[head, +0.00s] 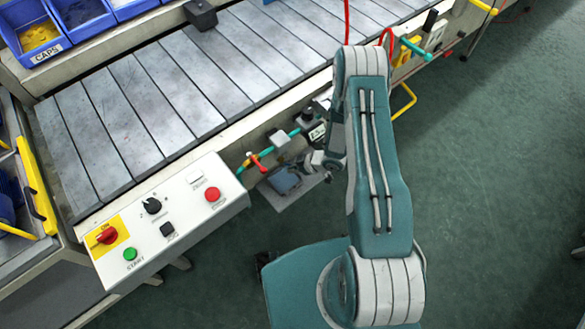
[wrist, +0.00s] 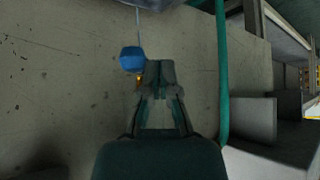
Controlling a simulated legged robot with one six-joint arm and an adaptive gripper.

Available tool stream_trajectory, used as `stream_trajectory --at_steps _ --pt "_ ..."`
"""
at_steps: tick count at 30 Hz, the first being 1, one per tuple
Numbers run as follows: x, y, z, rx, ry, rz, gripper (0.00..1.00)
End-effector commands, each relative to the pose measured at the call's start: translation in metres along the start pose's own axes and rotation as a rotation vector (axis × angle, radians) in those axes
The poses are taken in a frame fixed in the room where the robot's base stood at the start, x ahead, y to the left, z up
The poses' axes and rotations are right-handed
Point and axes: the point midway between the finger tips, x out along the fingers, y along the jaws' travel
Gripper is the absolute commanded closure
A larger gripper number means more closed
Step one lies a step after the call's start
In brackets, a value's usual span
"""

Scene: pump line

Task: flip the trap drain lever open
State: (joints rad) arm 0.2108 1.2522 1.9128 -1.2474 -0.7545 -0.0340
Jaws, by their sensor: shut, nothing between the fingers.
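My gripper (wrist: 160,77) is shut and empty, with its fingertips together in the middle of the wrist view. A blue rounded piece (wrist: 132,60) on a thin pale rod is just left of the fingertips, and a small orange-yellow part shows under it. Whether the fingertips touch the blue piece, I cannot tell. I cannot tell for sure which part is the trap drain lever. In the head view a red-orange handle (head: 259,163) sits on the teal pipe (head: 272,148) under the conveyor edge. My arm hides part of this area.
A slatted conveyor (head: 170,90) runs along the left. A control panel (head: 165,215) with buttons and knobs is in front of it. A teal pipe (wrist: 223,75) runs beside my gripper in the wrist view. Open green floor (head: 500,180) is to the right.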

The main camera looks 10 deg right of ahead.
Motion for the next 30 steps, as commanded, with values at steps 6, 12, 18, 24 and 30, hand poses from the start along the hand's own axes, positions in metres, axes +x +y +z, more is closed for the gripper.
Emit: stream_trajectory --at_steps 6,12,18,24,30 --pt "-0.007 0.000 0.007 0.001 0.001 0.001 1.00" --pt "-0.010 0.000 0.011 0.002 0.001 0.001 1.00" --pt "-0.010 0.000 0.010 0.001 0.001 0.000 1.00" --pt "-0.028 0.001 0.011 0.002 0.001 0.003 1.00" --pt "-0.070 0.002 0.011 0.003 0.001 0.005 1.00"
